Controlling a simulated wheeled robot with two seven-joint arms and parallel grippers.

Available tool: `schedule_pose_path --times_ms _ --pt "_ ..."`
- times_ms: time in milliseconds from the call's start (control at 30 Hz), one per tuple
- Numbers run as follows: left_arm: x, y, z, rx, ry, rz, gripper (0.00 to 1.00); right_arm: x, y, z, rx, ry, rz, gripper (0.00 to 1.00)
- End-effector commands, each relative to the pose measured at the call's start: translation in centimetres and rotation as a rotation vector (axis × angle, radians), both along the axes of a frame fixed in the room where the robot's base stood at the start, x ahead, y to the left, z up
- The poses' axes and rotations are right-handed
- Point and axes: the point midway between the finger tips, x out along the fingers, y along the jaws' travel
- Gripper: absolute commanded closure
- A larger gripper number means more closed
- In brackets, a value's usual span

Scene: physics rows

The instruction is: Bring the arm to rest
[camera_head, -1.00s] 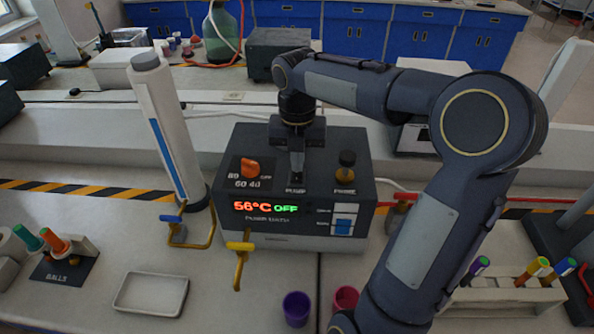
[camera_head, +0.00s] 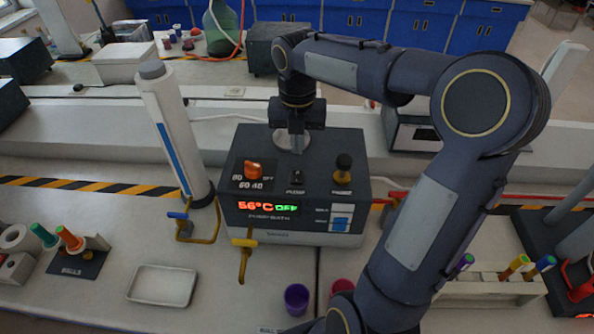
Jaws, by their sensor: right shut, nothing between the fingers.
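My right arm comes in from the lower right and bends over to the dark control box (camera_head: 345,213). My right gripper (camera_head: 297,145) points down over the rear of the box's top and is shut and empty. It appears clear of the black switch (camera_head: 297,177) in front of it. My left gripper is not in view.
A tall white cylinder (camera_head: 172,125) stands left of the box. Blue and yellow valve handles (camera_head: 246,255) stick out in front. A white tray (camera_head: 162,286), a purple cup (camera_head: 296,299) and a tube rack (camera_head: 490,291) stand on the near bench.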

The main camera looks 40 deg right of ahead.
Motion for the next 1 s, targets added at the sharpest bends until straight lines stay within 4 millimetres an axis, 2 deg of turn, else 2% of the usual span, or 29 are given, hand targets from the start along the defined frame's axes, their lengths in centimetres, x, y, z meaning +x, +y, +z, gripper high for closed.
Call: schedule_pose_path --times_ms 433,567,667,833,1000 --pt "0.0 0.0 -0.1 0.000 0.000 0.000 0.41 0.0 0.0 -0.1 0.000 -0.001 -0.004 1.00" --pt "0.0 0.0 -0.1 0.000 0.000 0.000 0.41 -1.0 0.6 0.3 0.005 -0.020 -0.106 1.00" --pt "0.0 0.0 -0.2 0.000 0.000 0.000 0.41 -2.8 1.8 0.8 0.025 -0.059 -0.321 1.00" --pt "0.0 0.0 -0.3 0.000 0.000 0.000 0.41 -7.2 4.4 1.1 0.132 -0.125 -0.866 1.00" --pt "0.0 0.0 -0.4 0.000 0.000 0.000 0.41 -11.5 6.9 0.2 0.314 -0.123 -1.440 1.00"
